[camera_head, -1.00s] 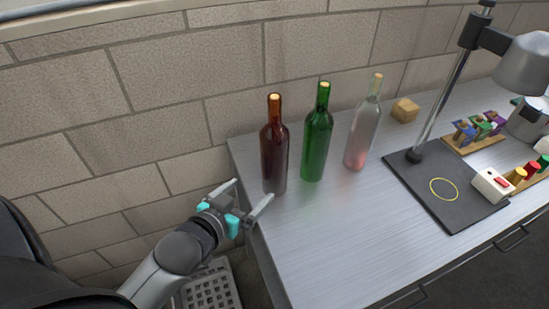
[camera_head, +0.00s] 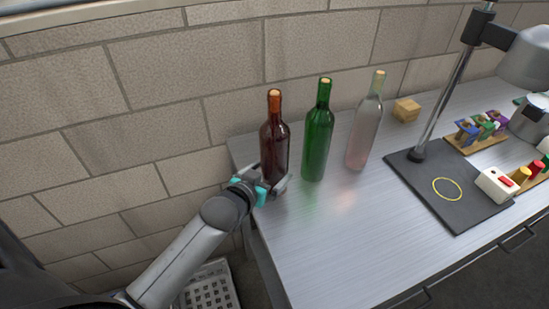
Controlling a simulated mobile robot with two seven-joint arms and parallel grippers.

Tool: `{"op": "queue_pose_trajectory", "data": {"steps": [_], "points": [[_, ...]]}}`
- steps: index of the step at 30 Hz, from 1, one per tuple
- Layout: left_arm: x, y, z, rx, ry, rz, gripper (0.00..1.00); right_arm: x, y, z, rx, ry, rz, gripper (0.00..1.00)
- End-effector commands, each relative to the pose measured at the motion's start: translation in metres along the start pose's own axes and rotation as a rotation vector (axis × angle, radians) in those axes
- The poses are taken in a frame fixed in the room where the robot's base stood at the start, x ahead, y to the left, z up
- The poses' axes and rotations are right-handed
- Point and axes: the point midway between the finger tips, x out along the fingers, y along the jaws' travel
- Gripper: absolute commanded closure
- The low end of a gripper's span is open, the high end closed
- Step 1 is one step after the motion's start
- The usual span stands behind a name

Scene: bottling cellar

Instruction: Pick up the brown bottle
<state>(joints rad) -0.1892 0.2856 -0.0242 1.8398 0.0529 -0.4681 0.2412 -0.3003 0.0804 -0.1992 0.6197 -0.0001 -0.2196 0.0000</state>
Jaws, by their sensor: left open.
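The brown bottle (camera_head: 274,142) stands upright on the metal table (camera_head: 325,245), near its left edge and the wall. My left gripper (camera_head: 272,180) is open at the lower part of the brown bottle. One finger shows in front of the bottle's base, and the other finger is mostly hidden behind the gripper and bottle. I cannot tell whether the fingers touch the glass. My right gripper is not in view.
A green bottle (camera_head: 317,140) stands close to the right of the brown one, with a clear bottle (camera_head: 364,132) beyond it. A wooden block (camera_head: 406,110) and a black lamp base (camera_head: 449,190) are further right. The front of the table is clear.

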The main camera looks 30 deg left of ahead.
Motion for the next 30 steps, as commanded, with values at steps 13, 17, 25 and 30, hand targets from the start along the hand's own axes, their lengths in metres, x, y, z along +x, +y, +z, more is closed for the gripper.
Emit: {"op": "queue_pose_trajectory", "data": {"steps": [13, 17, 25, 30], "points": [[0.034, -0.001, 0.002, 0.0, 0.0, 0.001, 0.0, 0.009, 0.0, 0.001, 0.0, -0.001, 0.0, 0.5], [0.034, -0.001, 0.002, 0.0, 0.0, 0.001, 0.0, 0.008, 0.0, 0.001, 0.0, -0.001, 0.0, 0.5], [0.034, 0.0, 0.002, 0.0, 0.0, 0.001, 0.3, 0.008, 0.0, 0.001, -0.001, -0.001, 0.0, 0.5], [0.034, 0.0, 0.002, 0.0, 0.0, 0.001, 0.49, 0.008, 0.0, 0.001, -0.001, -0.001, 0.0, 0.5]]}}
